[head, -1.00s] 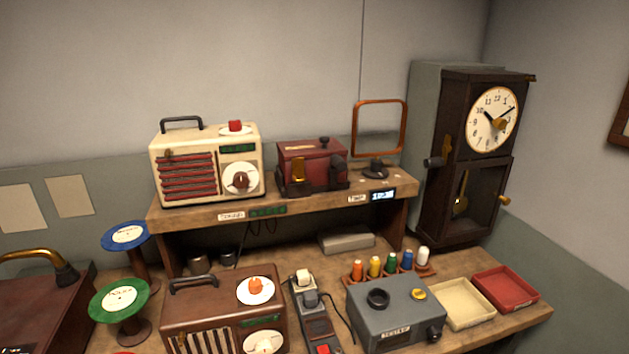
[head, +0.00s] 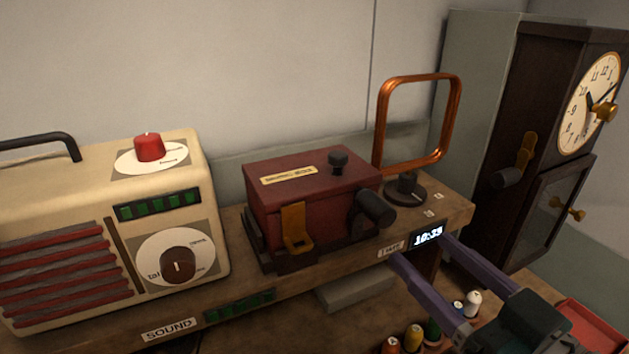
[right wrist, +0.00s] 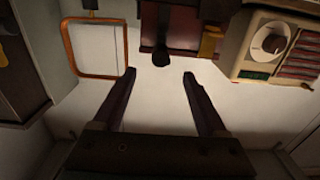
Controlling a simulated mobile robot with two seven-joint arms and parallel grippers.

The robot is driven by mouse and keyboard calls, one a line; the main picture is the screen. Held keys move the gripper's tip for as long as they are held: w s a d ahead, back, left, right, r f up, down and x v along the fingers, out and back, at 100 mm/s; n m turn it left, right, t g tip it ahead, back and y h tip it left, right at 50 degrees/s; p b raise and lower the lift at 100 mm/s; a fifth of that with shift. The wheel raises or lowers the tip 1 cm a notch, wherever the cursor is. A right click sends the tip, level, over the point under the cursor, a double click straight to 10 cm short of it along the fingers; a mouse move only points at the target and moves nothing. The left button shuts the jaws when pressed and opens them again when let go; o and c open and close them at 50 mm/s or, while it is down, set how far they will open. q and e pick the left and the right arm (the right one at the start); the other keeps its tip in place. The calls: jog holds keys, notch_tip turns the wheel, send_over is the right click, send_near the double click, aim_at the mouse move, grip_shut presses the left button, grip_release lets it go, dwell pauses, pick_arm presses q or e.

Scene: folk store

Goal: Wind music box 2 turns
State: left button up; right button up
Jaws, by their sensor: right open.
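The music box appears to be the dark red box (head: 312,195) on the raised shelf, with a yellow label, a brass latch (head: 296,228) in front and a small black knob on its lid. A black cylindrical handle (head: 375,207) sticks out at its right side. My right gripper (head: 418,248) is open and empty, its two purple fingers pointing up from the lower right at the shelf's front edge, short of the handle. In the right wrist view the red box (right wrist: 188,22) is upside down, and a dark handle (right wrist: 161,57) hangs just beyond the open fingertips. My left gripper is out of view.
A cream radio (head: 70,240) stands left of the box. A copper loop (head: 378,130) on a dark dial base (head: 405,192) stands close on the right. A tall dark clock (head: 530,150) is further right. Coloured spools (head: 413,338) and a red tray (head: 590,330) are below.

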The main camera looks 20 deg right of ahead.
aim_at(388, 220)
jog(key=w+b, duration=0.1)
jog(key=w, duration=0.2)
jog(key=w+a+b, duration=0.1)
jog(key=w+b, duration=0.1)
jog(key=w, duration=0.1)
jog(key=w+b, duration=0.1)
jog(key=w, duration=0.3)
jog(key=shift+a+f, duration=0.1)
jog(key=shift+a, duration=0.15)
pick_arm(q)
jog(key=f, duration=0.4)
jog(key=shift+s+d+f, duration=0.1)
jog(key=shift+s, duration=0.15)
pick_arm(e)
jog(key=shift+w, duration=0.1)
jog(key=c, duration=1.1)
jog(key=shift+o, duration=0.2)
